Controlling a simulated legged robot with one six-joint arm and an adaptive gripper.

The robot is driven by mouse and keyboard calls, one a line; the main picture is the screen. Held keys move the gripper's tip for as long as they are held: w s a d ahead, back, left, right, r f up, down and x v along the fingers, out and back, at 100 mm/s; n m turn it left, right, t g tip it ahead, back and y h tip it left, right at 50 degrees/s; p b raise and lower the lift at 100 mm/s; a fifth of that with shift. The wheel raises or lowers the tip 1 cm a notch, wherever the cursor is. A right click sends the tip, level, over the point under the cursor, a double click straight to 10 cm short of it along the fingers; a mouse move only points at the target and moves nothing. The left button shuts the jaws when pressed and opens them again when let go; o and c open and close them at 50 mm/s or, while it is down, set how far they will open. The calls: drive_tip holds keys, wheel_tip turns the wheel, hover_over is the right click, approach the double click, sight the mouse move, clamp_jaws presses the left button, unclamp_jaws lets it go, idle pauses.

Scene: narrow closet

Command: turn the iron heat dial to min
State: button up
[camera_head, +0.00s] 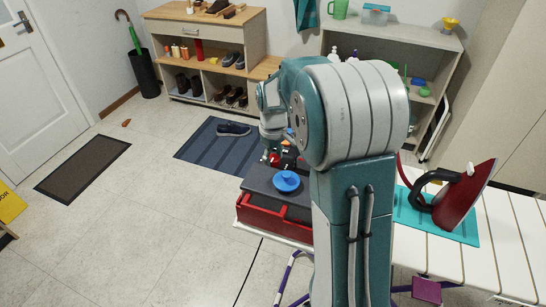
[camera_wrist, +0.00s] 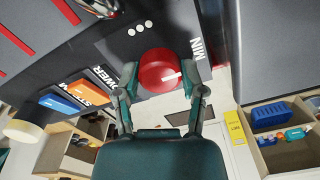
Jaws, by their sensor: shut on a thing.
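The red round heat dial (camera_wrist: 160,68) is on a dark panel (camera_wrist: 115,50) in the wrist view. A short white mark on its face sits right of centre and points right. The white word MIN (camera_wrist: 196,46) is printed beyond its upper right side. My gripper (camera_wrist: 160,76) has one finger on each side of the dial and is shut on it. In the head view my gripper (camera_head: 268,157) is at the far part of the panel box (camera_head: 268,182), largely hidden by my arm. The dial is hard to make out there.
POWER and STEAM labels and a blue switch (camera_wrist: 59,103) are left of the dial. A blue knob (camera_head: 286,181) stands on the box, above a red drawer (camera_head: 262,222). A red iron (camera_head: 465,196) rests on a teal mat (camera_head: 462,232) at right. Open floor lies left.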

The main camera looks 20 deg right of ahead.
sight(273, 157)
drive_tip(key=shift+f, duration=0.1)
drive_tip(key=o, duration=1.2)
drive_tip(key=shift+c, duration=0.2)
wheel_tip(273, 157, up, 12)
